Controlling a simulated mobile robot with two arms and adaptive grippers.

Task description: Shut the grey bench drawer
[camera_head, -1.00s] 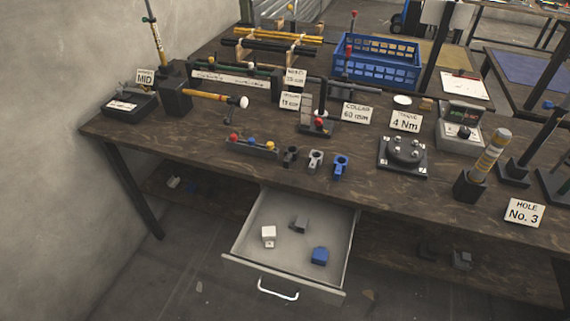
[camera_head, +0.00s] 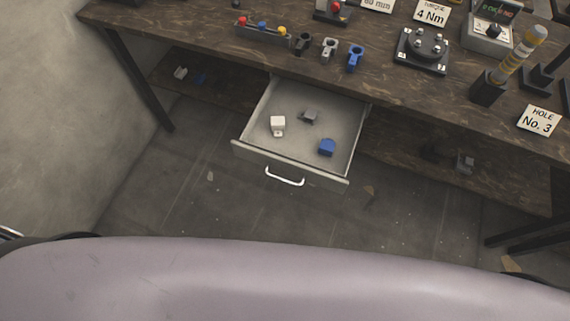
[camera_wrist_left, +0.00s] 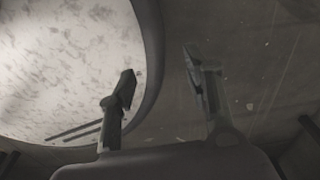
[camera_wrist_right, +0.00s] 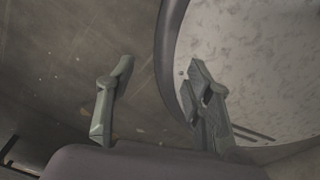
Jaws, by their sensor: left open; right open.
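The grey bench drawer (camera_head: 258,155) stands pulled out from under the dark wooden bench in the head view. Its white bow handle (camera_head: 284,177) is on the front face. Inside lie a white block (camera_head: 278,124), a dark grey part (camera_head: 310,116) and a blue block (camera_head: 327,147). My left gripper (camera_wrist_left: 158,82) is open and empty in the left wrist view, above the floor beside my base. My right gripper (camera_wrist_right: 163,80) is open and empty in the right wrist view. Neither gripper shows in the head view, and neither wrist view shows the drawer.
The bench top (camera_head: 190,30) carries clamps, a turntable fixture (camera_head: 422,50) and a sign (camera_head: 540,120). A lower shelf (camera_head: 400,165) runs beside the drawer. A wall (camera_head: 50,110) stands at left. The floor (camera_head: 200,200) before the drawer is clear up to my body.

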